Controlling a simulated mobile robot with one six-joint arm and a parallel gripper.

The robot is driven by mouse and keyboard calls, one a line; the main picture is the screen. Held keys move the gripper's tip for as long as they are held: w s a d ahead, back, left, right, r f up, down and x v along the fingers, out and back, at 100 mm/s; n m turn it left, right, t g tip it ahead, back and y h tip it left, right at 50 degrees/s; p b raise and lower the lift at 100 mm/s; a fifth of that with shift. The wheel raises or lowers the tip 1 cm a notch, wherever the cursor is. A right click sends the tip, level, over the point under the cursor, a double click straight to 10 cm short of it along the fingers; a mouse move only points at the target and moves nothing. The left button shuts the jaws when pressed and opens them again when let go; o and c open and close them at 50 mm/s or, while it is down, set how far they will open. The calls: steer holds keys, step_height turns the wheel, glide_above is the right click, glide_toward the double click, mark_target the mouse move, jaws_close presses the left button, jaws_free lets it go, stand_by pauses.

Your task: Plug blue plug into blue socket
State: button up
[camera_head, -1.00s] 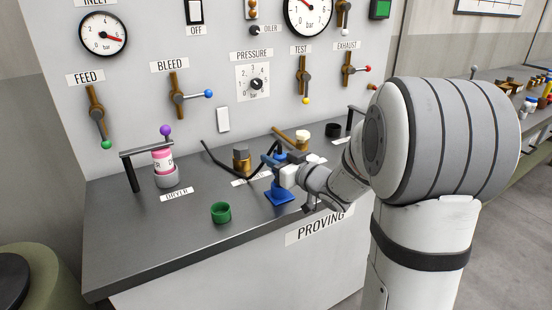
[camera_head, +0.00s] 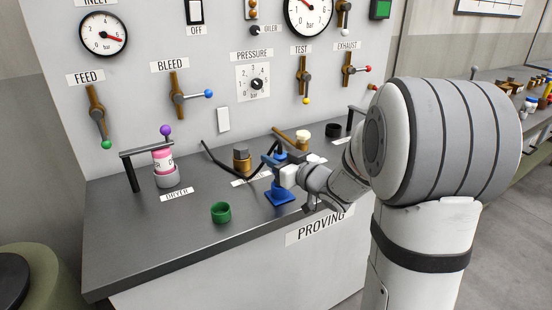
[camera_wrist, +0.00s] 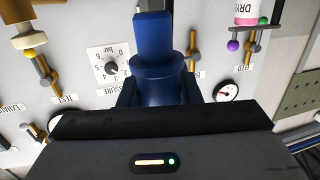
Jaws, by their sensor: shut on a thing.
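My gripper (camera_head: 279,172) is shut on the blue plug (camera_head: 280,156), whose blue top shows just above the fingers in the head view. In the wrist view the plug (camera_wrist: 155,72) fills the middle, a dark blue body with a wide collar and a narrower end, between the fingers. The blue socket (camera_head: 279,197) has a broad foot on the grey bench top, directly below my gripper. My fingers hide the stretch between plug and socket, so I cannot tell whether they touch.
A green ring (camera_head: 221,212) stands on the bench to the left. A brass fitting (camera_head: 241,161) with a dark lever is close behind my gripper. The dryer with its pink cartridge (camera_head: 163,160) stands further left. The front-left bench top is clear.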

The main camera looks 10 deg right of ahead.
steer(key=shift+f, duration=0.2)
steer(key=shift+f+b, duration=0.3)
steer(key=shift+b, duration=0.1)
steer(key=shift+f+b, duration=1.3)
steer(key=shift+f, duration=0.25)
steer(key=o, duration=1.1)
steer(key=v, duration=0.7)
steer(key=shift+s+d+r, duration=0.1)
steer(key=shift+s+d, duration=0.1)
steer(key=shift+s, duration=0.15)
